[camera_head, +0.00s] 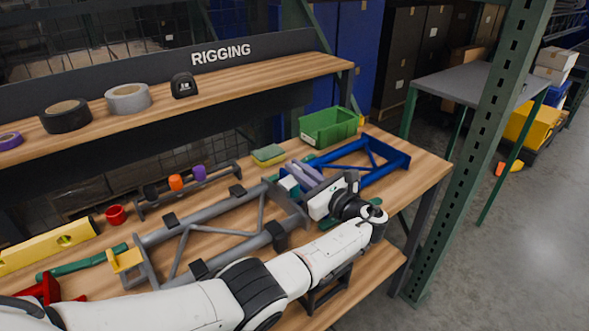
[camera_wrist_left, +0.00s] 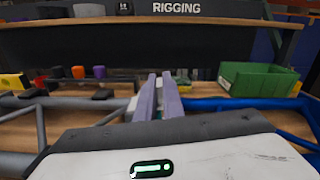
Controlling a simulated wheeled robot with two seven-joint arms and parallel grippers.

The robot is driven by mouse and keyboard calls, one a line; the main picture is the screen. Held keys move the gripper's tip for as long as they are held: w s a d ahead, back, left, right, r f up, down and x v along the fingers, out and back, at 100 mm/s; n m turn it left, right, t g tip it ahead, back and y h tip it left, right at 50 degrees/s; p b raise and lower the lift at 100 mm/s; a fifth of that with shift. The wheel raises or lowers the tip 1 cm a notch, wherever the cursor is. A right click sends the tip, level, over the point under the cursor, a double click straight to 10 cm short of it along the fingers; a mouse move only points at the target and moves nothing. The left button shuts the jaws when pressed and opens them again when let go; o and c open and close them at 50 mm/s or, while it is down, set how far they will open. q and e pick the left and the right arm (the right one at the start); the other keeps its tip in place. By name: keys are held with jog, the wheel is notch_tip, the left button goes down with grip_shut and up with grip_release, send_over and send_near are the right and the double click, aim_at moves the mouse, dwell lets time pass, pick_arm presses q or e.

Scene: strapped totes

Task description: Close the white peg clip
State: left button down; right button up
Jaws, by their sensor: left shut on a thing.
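The white peg clip (camera_head: 288,184) is small and pale, at the right end of the grey tube frame (camera_head: 205,225) on the bench. Its white edge also shows beside the left finger in the left wrist view (camera_wrist_left: 132,103). My left gripper (camera_head: 299,170) reaches over the bench from the front right, its two lavender fingers at the clip. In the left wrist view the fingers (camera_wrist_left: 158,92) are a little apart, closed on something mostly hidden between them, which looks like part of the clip. How far the clip is closed cannot be seen. My right gripper is not in view.
A blue frame (camera_head: 385,158) lies right of the fingers, with a green bin (camera_head: 328,127) and a sponge (camera_head: 268,154) behind. A rack with coloured pegs (camera_head: 175,183) stands back left. A yellow clip (camera_head: 125,260) sits on the grey frame's left end. Tape rolls lie on the shelf above.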

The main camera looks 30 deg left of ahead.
pick_arm(q)
jog(key=shift+w+d+f+m, duration=0.2)
jog(key=shift+f+m, duration=0.25)
jog(key=shift+m, duration=0.45)
jog(key=c, duration=1.9)
grip_release()
jog(key=shift+o, duration=0.2)
jog(key=v, duration=1)
jog(key=shift+s+d, duration=0.1)
